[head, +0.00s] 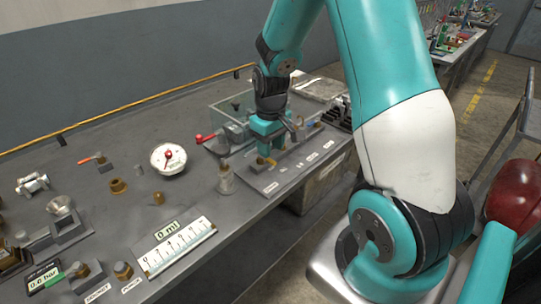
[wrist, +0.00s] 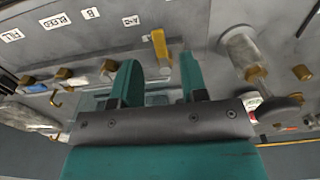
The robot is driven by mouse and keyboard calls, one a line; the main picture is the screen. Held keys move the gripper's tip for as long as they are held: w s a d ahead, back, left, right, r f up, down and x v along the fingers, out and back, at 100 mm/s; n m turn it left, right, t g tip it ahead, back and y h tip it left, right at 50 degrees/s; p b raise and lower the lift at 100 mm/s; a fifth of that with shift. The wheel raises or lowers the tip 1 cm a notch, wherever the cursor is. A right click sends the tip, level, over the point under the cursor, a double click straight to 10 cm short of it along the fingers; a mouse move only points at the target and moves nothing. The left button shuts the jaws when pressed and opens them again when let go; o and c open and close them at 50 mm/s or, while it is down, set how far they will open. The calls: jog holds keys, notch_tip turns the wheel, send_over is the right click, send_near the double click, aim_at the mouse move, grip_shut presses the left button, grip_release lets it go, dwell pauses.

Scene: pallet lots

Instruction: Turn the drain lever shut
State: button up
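A yellow lever (wrist: 160,45) stands on the grey panel in the wrist view, beside a small white label (wrist: 131,20) that I cannot read surely. My gripper (wrist: 158,60) is open, with one teal finger on each side of the lever's line and visible gaps to both. I cannot tell whether the lever's end is between the fingertips or just beyond them. In the head view my gripper (head: 265,153) points down over the labelled panel (head: 290,180), and it hides most of the lever. No label that I can read says drain.
A red-handled lever (head: 207,137) and a clear cylinder (head: 226,180) stand close left of my gripper. Several brass fittings (wrist: 62,74) line the panel.

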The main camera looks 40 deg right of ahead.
aim_at(271, 161)
jog(key=shift+f, duration=1.75)
grip_shut()
